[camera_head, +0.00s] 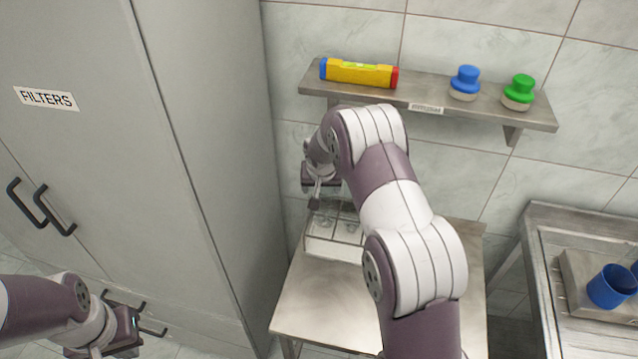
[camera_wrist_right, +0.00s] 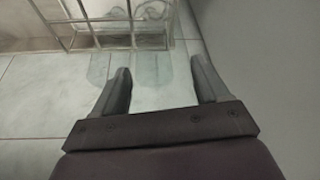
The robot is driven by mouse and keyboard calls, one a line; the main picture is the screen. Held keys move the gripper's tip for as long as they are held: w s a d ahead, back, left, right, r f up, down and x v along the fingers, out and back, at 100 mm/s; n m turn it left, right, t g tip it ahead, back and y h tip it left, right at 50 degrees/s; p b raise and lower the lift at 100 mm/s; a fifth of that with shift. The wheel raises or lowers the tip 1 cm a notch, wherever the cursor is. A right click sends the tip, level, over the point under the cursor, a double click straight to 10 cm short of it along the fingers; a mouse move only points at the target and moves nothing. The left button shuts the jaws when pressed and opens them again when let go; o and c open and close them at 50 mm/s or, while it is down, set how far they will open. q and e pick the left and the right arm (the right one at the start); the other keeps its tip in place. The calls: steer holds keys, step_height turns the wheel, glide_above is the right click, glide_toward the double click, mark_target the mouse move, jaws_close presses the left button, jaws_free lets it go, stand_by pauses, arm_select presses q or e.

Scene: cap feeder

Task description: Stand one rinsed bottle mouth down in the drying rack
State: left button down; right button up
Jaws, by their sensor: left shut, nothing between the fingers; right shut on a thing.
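The drying rack (camera_head: 335,248) is a pale wire frame on the steel table, partly hidden by my right arm; clear glassy shapes show in it. Its wires (camera_wrist_right: 108,42) cross the top of the right wrist view. My right gripper (camera_head: 315,203) is at the rack's back left. In the wrist view its fingers (camera_wrist_right: 162,85) are shut on a faint, see-through bottle (camera_wrist_right: 152,72). I cannot tell which way its mouth points. A second clear shape (camera_wrist_right: 97,70) shows left of it. My left gripper (camera_head: 98,352) is shut and empty, low at the left.
A grey cabinet (camera_head: 215,150) stands close left of the steel table (camera_head: 320,305). A blue cup (camera_head: 610,287) is at the right. The table front is clear.

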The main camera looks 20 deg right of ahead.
mark_target(321, 211)
step_height(321, 211, down, 8)
steer(key=b, duration=0.6)
steer(key=shift+c, duration=0.9)
steer(key=shift+f+b, duration=0.45)
steer(key=shift+r, duration=0.1)
steer(key=shift+f+b, duration=0.55)
steer(key=o, duration=1.7)
